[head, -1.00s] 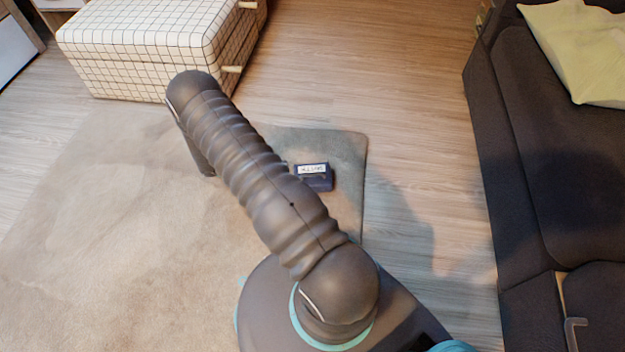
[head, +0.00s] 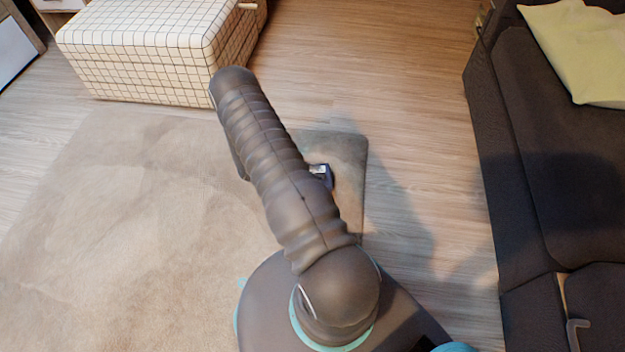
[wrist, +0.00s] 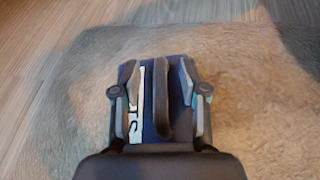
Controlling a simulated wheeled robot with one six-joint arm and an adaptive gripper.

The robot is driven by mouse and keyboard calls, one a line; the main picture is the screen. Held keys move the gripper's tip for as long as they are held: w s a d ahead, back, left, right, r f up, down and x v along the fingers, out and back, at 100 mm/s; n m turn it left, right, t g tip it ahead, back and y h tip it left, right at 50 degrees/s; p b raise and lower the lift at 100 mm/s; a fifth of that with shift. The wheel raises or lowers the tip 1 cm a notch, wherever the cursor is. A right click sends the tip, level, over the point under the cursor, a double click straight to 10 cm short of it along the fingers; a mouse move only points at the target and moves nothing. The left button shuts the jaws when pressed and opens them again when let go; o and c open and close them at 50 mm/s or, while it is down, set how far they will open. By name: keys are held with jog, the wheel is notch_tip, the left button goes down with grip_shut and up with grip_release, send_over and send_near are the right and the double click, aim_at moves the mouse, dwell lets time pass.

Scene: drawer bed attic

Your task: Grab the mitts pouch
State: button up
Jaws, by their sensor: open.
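The mitts pouch (head: 322,175) is a small dark blue item with a white label, lying on the rug near its right edge. In the head view my arm hides most of it. In the wrist view the pouch (wrist: 154,131) lies below my gripper (wrist: 160,85), with part of its white label (wrist: 134,118) and a few dark letters showing. A dark strap-like band runs along its middle, between the fingers. My gripper is open, one finger toward each side of the pouch. I cannot tell whether the fingers touch it. The gripper is hidden behind my arm in the head view.
The beige rug (head: 120,220) lies on a wooden floor (head: 390,80). A white checked ottoman (head: 140,50) stands at the back left. A dark sofa (head: 560,150) with a yellow-green cushion (head: 580,50) is on the right. Floor between rug and sofa is clear.

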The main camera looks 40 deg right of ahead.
jog(key=shift+x, duration=0.95)
grip_shut()
jog(key=shift+w+r, duration=0.1)
